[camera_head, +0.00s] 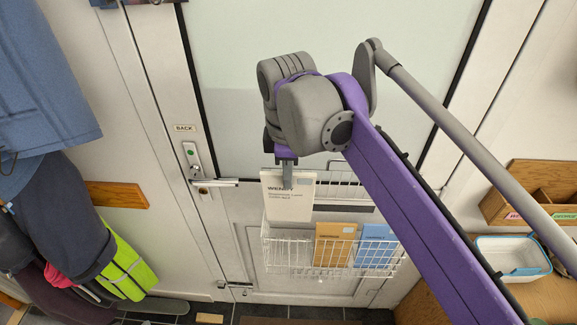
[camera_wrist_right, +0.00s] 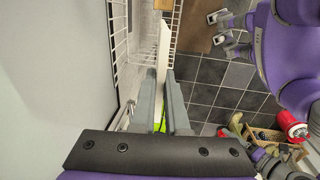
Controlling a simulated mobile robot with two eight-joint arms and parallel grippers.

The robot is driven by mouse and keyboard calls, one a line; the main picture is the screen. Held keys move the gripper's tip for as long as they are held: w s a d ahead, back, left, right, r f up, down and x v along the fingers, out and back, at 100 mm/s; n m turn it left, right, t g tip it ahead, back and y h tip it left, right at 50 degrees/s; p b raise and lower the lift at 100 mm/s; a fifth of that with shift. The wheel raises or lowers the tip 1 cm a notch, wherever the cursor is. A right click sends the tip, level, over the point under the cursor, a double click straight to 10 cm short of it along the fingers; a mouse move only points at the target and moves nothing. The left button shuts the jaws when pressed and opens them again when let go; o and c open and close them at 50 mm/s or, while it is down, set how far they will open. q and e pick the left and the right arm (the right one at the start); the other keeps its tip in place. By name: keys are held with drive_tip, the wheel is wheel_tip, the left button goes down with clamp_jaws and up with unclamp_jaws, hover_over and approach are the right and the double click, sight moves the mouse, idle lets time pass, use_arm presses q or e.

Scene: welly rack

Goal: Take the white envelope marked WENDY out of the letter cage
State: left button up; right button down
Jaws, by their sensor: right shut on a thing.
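The white envelope marked WENDY (camera_head: 288,200) hangs upright from my right gripper (camera_head: 287,178), which is shut on its top edge. In the head view its lower edge shows just above the front rim of the white wire letter cage (camera_head: 285,256) on the door. In the right wrist view the envelope (camera_wrist_right: 163,50) is a thin pale edge between the fingers (camera_wrist_right: 164,78), with cage wires beside it. An orange-brown envelope (camera_head: 335,240) and a blue envelope (camera_head: 375,243) stand in the cage. My left gripper (camera_wrist_right: 221,28) shows in the wrist view, its fingers apart and empty.
The door handle (camera_head: 215,183) is left of the envelope. Coats (camera_head: 50,190) and a yellow-green garment (camera_head: 125,265) hang at the left. A wooden shelf with a white tray (camera_head: 510,257) is at the right. Dark tiles cover the floor.

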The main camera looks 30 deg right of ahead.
drive_tip(key=s+a, duration=0.7)
drive_tip(key=s, duration=0.4)
drive_tip(key=shift+s, duration=0.25)
